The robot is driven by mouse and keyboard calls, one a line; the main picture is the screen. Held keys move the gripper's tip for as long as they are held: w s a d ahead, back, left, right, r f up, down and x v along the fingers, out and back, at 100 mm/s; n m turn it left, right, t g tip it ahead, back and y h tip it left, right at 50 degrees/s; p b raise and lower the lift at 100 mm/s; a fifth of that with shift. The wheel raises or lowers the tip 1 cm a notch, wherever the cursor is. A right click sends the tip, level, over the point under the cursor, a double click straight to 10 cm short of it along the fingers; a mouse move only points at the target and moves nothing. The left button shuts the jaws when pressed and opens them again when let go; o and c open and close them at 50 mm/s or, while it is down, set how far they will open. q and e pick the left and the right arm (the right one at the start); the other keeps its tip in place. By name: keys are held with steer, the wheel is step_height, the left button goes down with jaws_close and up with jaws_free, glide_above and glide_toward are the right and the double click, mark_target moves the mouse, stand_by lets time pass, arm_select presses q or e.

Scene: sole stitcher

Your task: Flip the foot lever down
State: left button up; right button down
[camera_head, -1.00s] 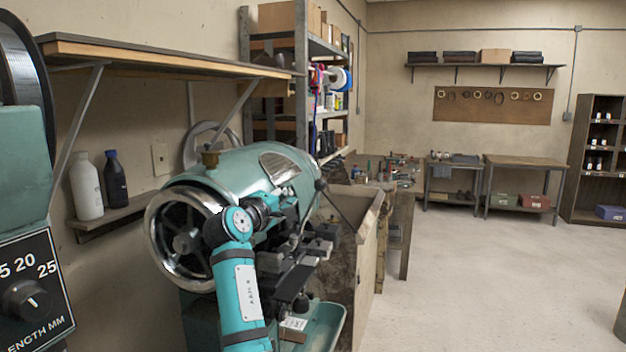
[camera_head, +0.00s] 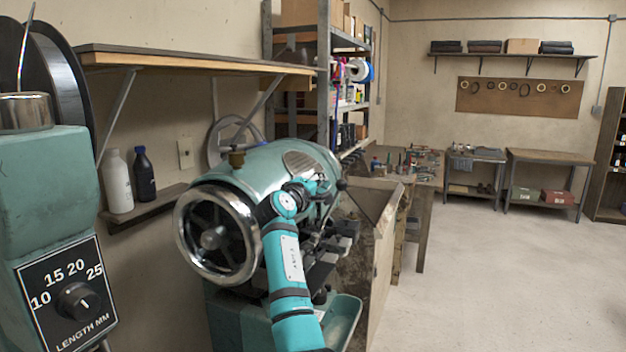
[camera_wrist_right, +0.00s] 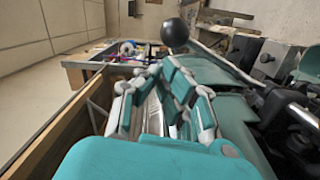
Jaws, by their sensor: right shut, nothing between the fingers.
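The teal sole stitcher (camera_head: 270,163) stands in the middle of the head view, with a large metal handwheel (camera_head: 218,235) at its near end. A lever with a black ball knob (camera_head: 341,184) shows at the machine's right side; I take this for the foot lever. In the right wrist view the black knob (camera_wrist_right: 175,36) is just beyond the fingertips, and I cannot tell whether they touch. My right gripper (camera_head: 325,193) is shut and empty; in the wrist view its fingertips (camera_wrist_right: 168,68) meet below the knob. My left gripper is out of view.
A teal machine with a stitch-length dial (camera_head: 78,302) stands close at the left. A wall shelf (camera_head: 200,58) juts out above the stitcher. A wooden-sided bin (camera_head: 385,240) lies right of it. The floor (camera_head: 480,280) on the right is open.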

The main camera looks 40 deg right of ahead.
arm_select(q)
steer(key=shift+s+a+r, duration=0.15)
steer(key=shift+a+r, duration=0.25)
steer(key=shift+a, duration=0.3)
arm_select(e)
steer(key=shift+x, duration=0.9)
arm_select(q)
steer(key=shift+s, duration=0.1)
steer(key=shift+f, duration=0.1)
